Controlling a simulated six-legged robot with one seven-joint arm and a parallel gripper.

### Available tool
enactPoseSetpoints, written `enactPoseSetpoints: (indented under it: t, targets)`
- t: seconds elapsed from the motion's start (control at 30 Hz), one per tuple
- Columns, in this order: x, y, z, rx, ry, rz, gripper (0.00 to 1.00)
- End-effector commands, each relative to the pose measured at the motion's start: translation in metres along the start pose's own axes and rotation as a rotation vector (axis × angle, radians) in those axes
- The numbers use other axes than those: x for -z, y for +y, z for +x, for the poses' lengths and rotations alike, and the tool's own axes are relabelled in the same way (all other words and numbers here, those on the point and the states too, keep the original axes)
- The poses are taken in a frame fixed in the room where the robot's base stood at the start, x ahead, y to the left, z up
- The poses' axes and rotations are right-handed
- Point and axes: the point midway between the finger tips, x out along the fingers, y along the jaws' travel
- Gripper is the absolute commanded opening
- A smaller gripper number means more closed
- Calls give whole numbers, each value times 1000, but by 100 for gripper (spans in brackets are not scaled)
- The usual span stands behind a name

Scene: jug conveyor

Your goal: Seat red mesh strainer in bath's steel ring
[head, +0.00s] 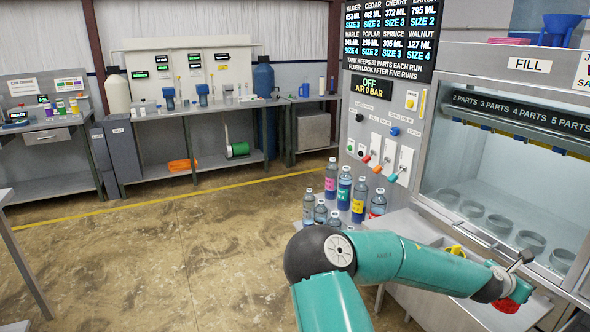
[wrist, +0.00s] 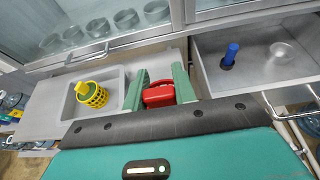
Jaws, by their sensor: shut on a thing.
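A red strainer (wrist: 158,95) sits between the two green fingers of my gripper (wrist: 157,88), which is shut on it. Its mesh is hard to make out at this size. A red part (head: 508,304) shows at the end of my arm in the head view; the fingers are hidden there. The right basin holds a blue-handled item (wrist: 229,55) and a pale round shape (wrist: 284,53). I cannot tell whether that is the steel ring.
A glass-fronted cabinet (head: 500,150) with several round cups stands behind the basins. Several bottles (head: 344,190) stand left of the worktop. The floor (head: 190,240) at left is clear.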

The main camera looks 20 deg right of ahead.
Motion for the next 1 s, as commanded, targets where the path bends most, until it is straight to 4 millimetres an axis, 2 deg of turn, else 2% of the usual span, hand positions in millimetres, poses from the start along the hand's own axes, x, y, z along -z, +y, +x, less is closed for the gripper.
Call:
enactPoseSetpoints:
  t: [0.07,0.17,0.27,0.47,0.7,0.87,1.0]
  targets:
    - [1,4,-1,-8,0,-3,2]
    - [9,22,-6,-45,2,-20,2]
    - [24,53,-17,-114,5,-51,2]
    - [71,138,-58,-313,9,-140,2]
    - [136,227,-128,-563,12,-249,2]
    - [182,275,-184,-730,12,-318,2]
    - [224,308,-237,-879,10,-379,2]
